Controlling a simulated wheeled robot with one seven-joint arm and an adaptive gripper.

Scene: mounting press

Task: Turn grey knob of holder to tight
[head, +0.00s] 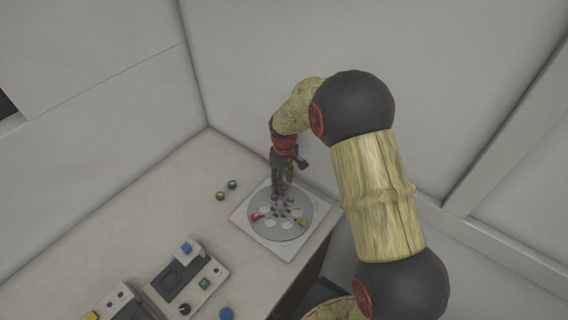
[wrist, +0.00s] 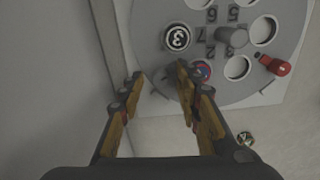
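The holder is a round grey disc (head: 262,231) on a pale square plate, with numbered round places; it also fills the top of the wrist view (wrist: 150,30). A grey knob (wrist: 163,82) shows at the disc's near rim in the wrist view, partly hidden by my right finger. My gripper (wrist: 159,75) is open, its two fingers on either side of this knob, with no clear contact visible. In the head view my gripper (head: 277,190) points down over the disc's far side. The knob's tight mark cannot be read.
A red knob (wrist: 277,66) sits on the rim, and a grey post (wrist: 232,37) at the disc's middle. A black piece marked 3 (wrist: 177,37) sits in the disc. Two small round pieces (head: 226,190) lie left of the plate. Control boxes (head: 184,281) stand at the front; a wall is close behind.

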